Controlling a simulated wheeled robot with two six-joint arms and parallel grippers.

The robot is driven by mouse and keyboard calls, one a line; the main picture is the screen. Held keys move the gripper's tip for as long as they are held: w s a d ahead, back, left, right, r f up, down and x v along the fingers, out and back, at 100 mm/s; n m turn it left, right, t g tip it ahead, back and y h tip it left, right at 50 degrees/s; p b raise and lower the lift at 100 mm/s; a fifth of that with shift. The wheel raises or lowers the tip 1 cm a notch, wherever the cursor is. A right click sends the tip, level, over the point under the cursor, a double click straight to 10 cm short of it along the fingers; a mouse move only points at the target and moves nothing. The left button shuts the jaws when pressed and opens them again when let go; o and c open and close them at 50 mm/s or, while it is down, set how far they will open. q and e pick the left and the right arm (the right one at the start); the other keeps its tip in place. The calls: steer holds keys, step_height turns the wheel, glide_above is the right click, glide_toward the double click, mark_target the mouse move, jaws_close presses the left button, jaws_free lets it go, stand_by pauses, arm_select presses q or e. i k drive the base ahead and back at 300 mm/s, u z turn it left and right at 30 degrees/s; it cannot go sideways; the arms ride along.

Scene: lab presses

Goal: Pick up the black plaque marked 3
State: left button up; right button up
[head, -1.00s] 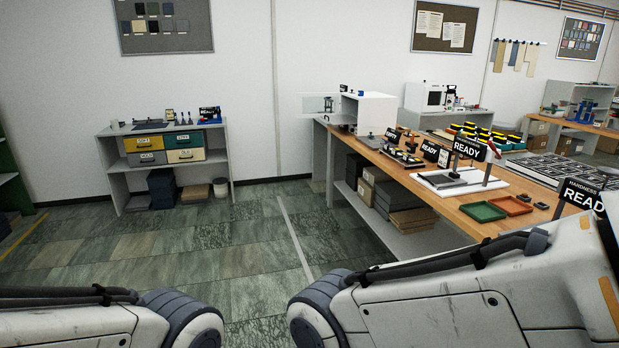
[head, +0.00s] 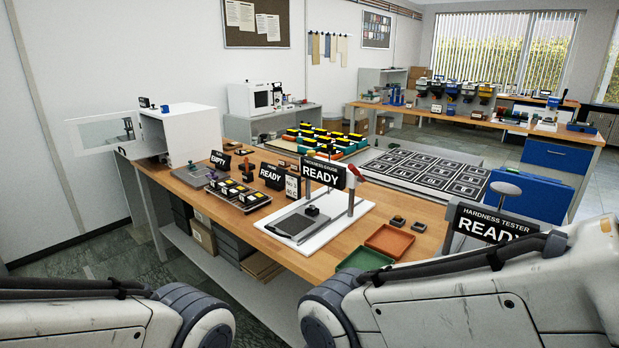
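Several black plaques with white markings (head: 437,177) lie in rows on a grey panel on the bench in the head view. Their markings are too small to read, so I cannot tell which one is marked 3. Small dark blocks (head: 398,221) also lie on the wooden bench, with no readable number. Only links of my two arms show along the bottom of the view. Neither gripper is in view.
The wooden bench (head: 225,216) holds a thickness gauge with a READY sign (head: 323,173), a red tray (head: 389,241), a green tray (head: 364,259) and a white cabinet (head: 183,133). A hardness tester sign (head: 493,225) stands at front right. Floor shows at left.

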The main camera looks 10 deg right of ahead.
mark_target(228, 183)
steer(key=z, duration=0.05)
steer(key=i, duration=0.3)
steer(key=z, duration=0.05)
steer(key=k, duration=0.5)
steer(key=u, duration=2)
steer(key=i, duration=1.1)
steer(key=z, duration=2.05)
